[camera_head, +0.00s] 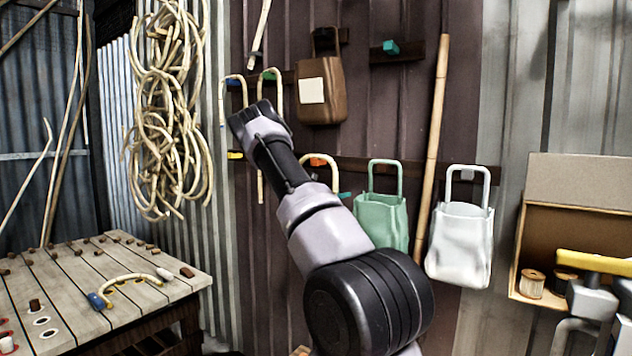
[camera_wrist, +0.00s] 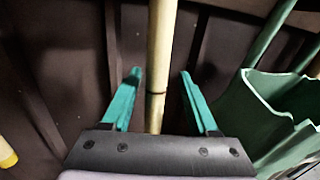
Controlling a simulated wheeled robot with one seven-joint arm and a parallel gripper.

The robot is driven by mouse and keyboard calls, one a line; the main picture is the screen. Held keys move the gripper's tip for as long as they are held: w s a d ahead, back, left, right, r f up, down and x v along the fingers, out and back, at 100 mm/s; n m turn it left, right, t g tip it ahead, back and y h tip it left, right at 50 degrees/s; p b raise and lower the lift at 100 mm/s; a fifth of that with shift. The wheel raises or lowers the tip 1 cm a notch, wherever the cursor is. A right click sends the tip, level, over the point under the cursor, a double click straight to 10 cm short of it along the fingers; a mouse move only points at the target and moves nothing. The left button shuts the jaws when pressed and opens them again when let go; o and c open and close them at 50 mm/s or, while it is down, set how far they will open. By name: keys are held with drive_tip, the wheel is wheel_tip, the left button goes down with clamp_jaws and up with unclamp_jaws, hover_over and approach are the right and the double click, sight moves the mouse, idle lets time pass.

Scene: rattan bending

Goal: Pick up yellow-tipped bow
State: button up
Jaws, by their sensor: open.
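My gripper (camera_wrist: 160,85) is open, with two teal fingers spread in the wrist view. A pale upright cane (camera_wrist: 162,45) shows between the fingers, with a gap on both sides; its ends are out of view there. In the head view my gripper (camera_head: 250,115) is up by the dark wall, among hanging bent canes. A yellow piece (camera_head: 235,155) shows on the wall just left of it, and a yellow end (camera_wrist: 6,154) shows at the left edge of the wrist view. I cannot tell which cane carries the yellow tip, as my arm hides part of the wall.
A green bag (camera_head: 380,218) and a white bag (camera_head: 460,245) hang right of my arm; a brown bag (camera_head: 320,90) hangs above. A bamboo pole (camera_head: 433,140) leans there. A blue-ended bow (camera_head: 130,283) lies on the slatted bench (camera_head: 185,285). Cane coils (camera_head: 165,110) hang left.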

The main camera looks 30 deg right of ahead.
drive_tip(key=shift+s+a, duration=0.1)
drive_tip(key=shift+s, duration=0.2)
drive_tip(key=shift+w, duration=0.3)
clamp_jaws()
drive_tip(key=shift+w, duration=0.15)
drive_tip(key=shift+r, duration=0.1)
